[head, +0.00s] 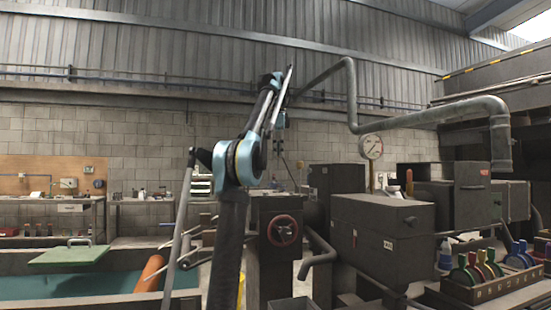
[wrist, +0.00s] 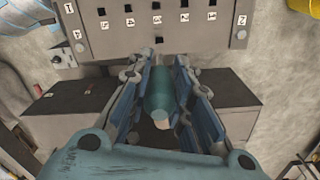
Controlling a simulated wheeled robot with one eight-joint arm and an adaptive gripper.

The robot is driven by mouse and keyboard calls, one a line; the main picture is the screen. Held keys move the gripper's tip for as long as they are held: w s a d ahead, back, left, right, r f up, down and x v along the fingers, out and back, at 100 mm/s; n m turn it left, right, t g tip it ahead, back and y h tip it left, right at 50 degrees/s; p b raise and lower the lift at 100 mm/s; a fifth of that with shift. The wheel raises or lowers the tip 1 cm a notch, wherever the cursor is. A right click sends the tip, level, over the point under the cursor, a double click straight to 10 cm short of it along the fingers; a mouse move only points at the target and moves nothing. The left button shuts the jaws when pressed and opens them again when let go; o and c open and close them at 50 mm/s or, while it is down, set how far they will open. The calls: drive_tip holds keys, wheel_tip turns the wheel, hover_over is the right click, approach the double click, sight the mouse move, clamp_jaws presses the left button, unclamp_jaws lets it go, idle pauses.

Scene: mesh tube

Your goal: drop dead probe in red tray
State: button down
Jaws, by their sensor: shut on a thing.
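In the wrist view my gripper (wrist: 159,68) is shut on a teal cylindrical probe (wrist: 158,92), with a blue-padded finger on each side of it. The probe's pale end faces the camera. Its far end points towards a grey panel (wrist: 205,35) with a row of dark square holes and small numbered labels. I cannot tell whether the far end touches the panel. In the head view my arm reaches up and away, and its end is small near the middle; the probe cannot be made out there. I cannot make out a red tray in either view.
Dark metal boxes (head: 382,232) and a valve with a red handwheel (head: 283,230) stand right of my arm. A grey pipe (head: 430,115) and a gauge (head: 371,147) rise above. A wooden crate (head: 490,291) holds coloured items at lower right. A green board (head: 70,256) lies left.

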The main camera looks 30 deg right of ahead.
drive_tip(key=shift+r, duration=1.2)
drive_tip(key=shift+s, duration=0.2)
idle(1.0)
